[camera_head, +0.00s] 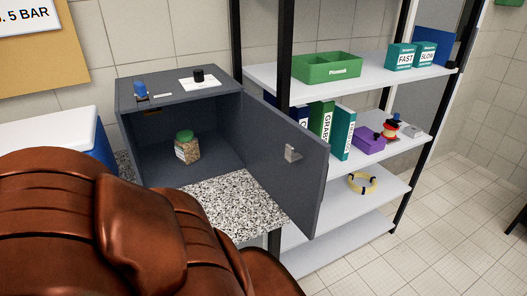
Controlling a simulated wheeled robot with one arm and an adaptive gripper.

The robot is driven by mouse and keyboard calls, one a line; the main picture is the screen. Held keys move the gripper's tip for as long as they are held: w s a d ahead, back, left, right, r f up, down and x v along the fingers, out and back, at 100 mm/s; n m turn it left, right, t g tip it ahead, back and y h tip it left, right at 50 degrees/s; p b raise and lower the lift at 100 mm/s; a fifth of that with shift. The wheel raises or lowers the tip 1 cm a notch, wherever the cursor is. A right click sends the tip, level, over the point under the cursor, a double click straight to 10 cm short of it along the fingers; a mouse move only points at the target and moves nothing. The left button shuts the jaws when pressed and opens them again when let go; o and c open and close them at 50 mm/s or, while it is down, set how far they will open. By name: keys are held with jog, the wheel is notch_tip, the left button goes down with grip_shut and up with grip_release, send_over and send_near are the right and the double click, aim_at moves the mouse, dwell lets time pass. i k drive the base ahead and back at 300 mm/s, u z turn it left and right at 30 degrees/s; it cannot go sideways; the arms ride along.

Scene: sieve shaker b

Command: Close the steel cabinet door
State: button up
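The grey steel cabinet (180,93) stands on a speckled countertop, left of the shelf rack. Its door (285,160) is wide open, swung out to the right, with the inner face and a small light latch (292,153) showing. A clear jar with a green lid (187,147) stands inside on the cabinet floor. My gripper is not in view, so its place relative to the door cannot be told.
A large brown leather-like form (140,235) fills the lower left foreground, hiding part of the countertop (235,205). A white shelf rack (345,85) with binders and boxes stands behind the door. Small items sit on the cabinet top. Open tiled floor (440,235) lies right.

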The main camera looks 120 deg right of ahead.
aim_at(289, 161)
jog(key=z, duration=0.05)
jog(key=k, duration=2.6)
jog(key=z, duration=1.55)
jog(key=i, duration=0.5)
jog(key=z, duration=2.05)
jog(key=k, duration=1.1)
jog(key=u, duration=1.35)
